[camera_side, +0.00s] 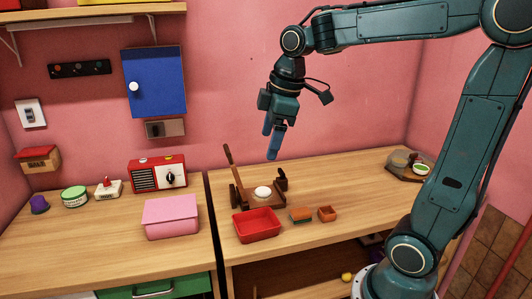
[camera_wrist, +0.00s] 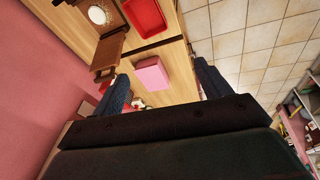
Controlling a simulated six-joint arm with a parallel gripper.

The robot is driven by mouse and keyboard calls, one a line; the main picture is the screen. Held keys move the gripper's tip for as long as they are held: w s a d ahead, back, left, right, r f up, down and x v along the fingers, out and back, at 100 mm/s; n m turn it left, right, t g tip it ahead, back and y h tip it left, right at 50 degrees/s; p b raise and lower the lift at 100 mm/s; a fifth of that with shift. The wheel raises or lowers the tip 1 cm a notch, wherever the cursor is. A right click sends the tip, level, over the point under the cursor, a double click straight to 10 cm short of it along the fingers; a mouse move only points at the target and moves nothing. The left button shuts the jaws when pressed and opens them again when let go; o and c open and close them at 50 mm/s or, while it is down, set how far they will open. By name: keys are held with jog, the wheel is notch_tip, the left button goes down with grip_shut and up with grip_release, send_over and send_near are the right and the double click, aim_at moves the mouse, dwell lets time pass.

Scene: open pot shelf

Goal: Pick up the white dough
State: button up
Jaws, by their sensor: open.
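The white dough (camera_side: 263,192) is a small round lump on a brown wooden stand or press (camera_side: 282,200) on the right-hand counter. It also shows in the wrist view (camera_wrist: 98,14) near the top left edge, on the brown wooden piece (camera_wrist: 108,52). My gripper (camera_side: 271,147) hangs in the air above and slightly behind the dough, with blue fingers pointing down. It is open and empty. In the wrist view the fingers of my gripper (camera_wrist: 160,92) stand wide apart, with the dough outside the space between them.
A red tray (camera_side: 257,226) stands in front of the dough. An upright wooden handle (camera_side: 229,168) rises at its left. A small sponge-like block (camera_side: 301,214) and an orange box (camera_side: 327,214) lie to the right. A pink box (camera_side: 171,217) is on the left counter.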

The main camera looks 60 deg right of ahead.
jog(key=w+d+f+n+g, duration=0.1)
jog(key=w+d+f+n, duration=0.15)
jog(key=w+d, duration=0.35)
jog(key=n+g+y, duration=0.2)
jog(key=n, duration=0.7)
send_over(263, 190)
jog(key=d, duration=0.1)
jog(key=shift+s+f, duration=0.15)
jog(key=shift+f, duration=10.15)
jog(key=shift+f, duration=0.1)
jog(key=shift+a+f, duration=0.25)
jog(key=shift+f, duration=1)
jog(key=shift+a+f, duration=0.2)
jog(key=shift+f, duration=1)
jog(key=c, duration=1.1)
